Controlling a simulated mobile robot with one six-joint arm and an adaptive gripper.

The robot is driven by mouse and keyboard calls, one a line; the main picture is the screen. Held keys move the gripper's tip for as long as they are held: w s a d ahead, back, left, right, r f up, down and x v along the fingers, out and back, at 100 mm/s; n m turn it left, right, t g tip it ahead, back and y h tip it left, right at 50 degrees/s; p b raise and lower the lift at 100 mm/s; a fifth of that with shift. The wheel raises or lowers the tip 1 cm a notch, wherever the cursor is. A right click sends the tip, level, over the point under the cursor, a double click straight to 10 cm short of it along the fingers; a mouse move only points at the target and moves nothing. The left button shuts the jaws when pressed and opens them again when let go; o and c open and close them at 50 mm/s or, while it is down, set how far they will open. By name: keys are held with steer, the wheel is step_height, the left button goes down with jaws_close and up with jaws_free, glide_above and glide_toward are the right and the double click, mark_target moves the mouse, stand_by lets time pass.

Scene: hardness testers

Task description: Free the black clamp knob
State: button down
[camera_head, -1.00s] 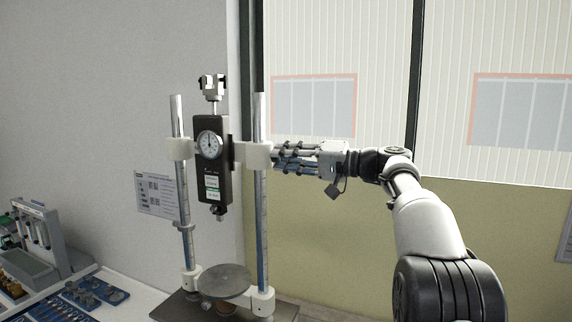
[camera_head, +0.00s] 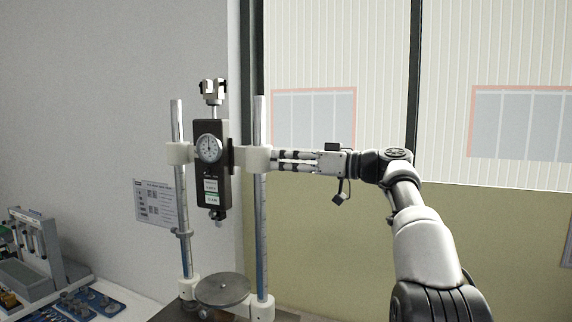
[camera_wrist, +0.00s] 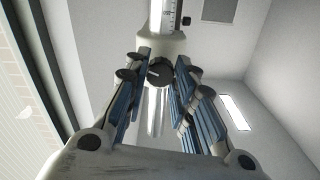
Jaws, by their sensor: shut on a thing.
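The black clamp knob (camera_wrist: 160,72) shows in the wrist view as a dark round knob with a light mark, at the end of a white clamp block (camera_wrist: 170,45) on the stand's post. My gripper (camera_wrist: 157,78) has its fingers on both sides of the knob and is shut on it. In the head view my gripper (camera_head: 278,160) reaches in from the right to the white clamp block (camera_head: 254,159) on the right post (camera_head: 260,215). The knob is hidden there by the fingers. A black gauge body (camera_head: 211,165) with a round dial hangs between the two posts.
A round metal plate (camera_head: 222,289) sits low between the posts. A paper sheet (camera_head: 157,203) is on the wall behind the left post. Blue trays (camera_head: 88,304) with small parts lie at the lower left. The space right of the stand is clear around my arm.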

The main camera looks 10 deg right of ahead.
steer(key=shift+n, duration=1.6)
steer(key=c, duration=1.3)
jaws_free()
steer(key=v, duration=1.2)
